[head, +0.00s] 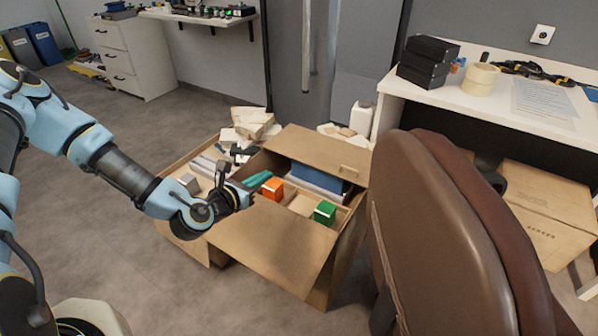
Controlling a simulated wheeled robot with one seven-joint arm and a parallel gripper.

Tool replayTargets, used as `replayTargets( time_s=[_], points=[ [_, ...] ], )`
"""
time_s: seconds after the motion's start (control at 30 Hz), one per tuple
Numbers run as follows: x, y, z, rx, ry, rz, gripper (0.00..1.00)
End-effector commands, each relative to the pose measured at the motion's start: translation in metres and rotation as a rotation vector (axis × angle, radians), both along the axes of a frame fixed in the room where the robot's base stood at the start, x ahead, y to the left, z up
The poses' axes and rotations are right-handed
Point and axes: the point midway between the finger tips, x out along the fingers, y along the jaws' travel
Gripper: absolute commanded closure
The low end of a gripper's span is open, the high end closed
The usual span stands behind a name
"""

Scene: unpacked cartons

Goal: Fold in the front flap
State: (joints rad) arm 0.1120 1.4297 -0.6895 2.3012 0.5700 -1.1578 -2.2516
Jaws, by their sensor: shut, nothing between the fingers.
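The open carton (345,240) stands on the floor in the middle of the head view. Its front flap (270,240) hangs outward and slopes down toward me. The back flap (312,150) stands up and leans behind the contents. Inside are an orange box (272,188), a green box (324,212), a teal item (257,179) and a blue item (318,177). My gripper (247,190) is shut and empty. It appears at the upper left corner of the front flap; I cannot tell whether it touches it.
A second open carton (180,225) with grey and white items stands directly left. A brown chair (450,235) blocks the right foreground. A white desk (500,105) is behind it, with a closed carton (550,205) underneath. Floor (200,300) in front is clear.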

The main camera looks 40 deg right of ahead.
Motion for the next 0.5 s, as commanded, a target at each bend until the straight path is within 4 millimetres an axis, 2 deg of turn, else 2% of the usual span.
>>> replayTargets(
  time_s=[0.1, 0.33, 0.5],
  points=[
    [0.005, -0.018, 0.005, -0.001, 0.002, 0.001, 1.00],
    [0.013, -0.052, 0.002, -0.001, 0.001, -0.001, 1.00],
    [0.020, -0.076, -0.007, -0.001, 0.000, 0.001, 1.00]
  ],
)
